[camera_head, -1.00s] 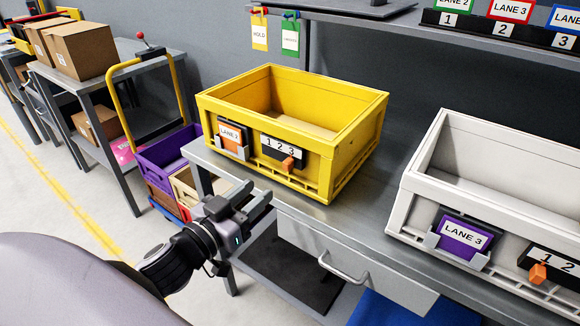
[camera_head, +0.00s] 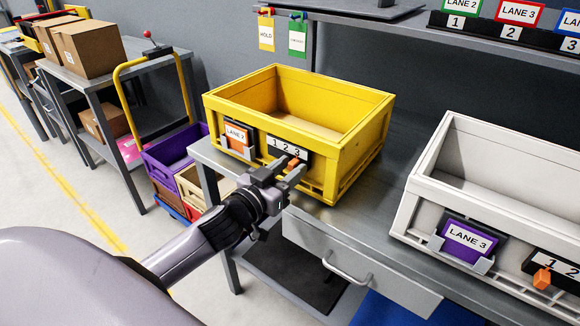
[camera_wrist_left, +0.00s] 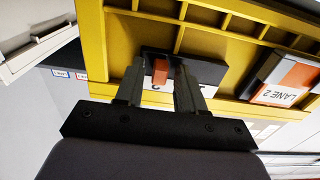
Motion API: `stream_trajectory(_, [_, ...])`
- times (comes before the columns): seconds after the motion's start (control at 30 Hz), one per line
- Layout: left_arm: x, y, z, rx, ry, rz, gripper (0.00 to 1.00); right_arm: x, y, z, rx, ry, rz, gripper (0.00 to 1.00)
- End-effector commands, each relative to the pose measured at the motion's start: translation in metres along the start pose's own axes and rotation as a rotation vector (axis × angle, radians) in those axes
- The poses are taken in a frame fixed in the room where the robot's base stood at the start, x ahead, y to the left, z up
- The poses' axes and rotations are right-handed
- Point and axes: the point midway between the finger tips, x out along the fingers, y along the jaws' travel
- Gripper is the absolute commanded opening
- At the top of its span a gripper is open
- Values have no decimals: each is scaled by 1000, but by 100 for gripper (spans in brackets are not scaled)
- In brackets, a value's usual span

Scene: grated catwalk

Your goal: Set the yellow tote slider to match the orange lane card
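The yellow tote (camera_head: 350,150) stands on the grey bench. Its front holds an orange card reading LANE 2 (camera_head: 238,136) and, to the right, a black plate numbered 1 2 3 (camera_head: 276,147). The orange slider knob (camera_head: 293,163) sits at the plate's right end, by the 3. My left gripper (camera_head: 286,172) is at the knob. In the left wrist view, the fingers (camera_wrist_left: 160,78) are apart with the knob (camera_wrist_left: 160,71) between them, nearer the left finger; contact is unclear. The card (camera_wrist_left: 292,82) shows at the right there. My right gripper is out of view.
A white tote (camera_head: 425,190) with a purple LANE 3 card (camera_head: 467,238) and its own slider stands to the right on the bench (camera_head: 350,222). A drawer with a handle (camera_head: 345,272) is below. A cart with coloured crates (camera_head: 180,150) stands left.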

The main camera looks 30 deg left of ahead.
Motion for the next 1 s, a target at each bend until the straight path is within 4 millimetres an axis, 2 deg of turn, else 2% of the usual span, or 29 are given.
stream_trajectory(0.2, [0,0,0,-1,0,1,38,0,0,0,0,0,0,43])
stream_trajectory(0.23, [0,0,0,-1,0,1,35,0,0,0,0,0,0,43])
stream_trajectory(0.3, [0,0,0,-1,0,1,12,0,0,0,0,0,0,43])
stream_trajectory(0.33, [0,0,0,-1,0,1,7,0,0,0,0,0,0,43])
stream_trajectory(1.0, [0,-8,1,-1,-1,0,7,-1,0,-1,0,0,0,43])
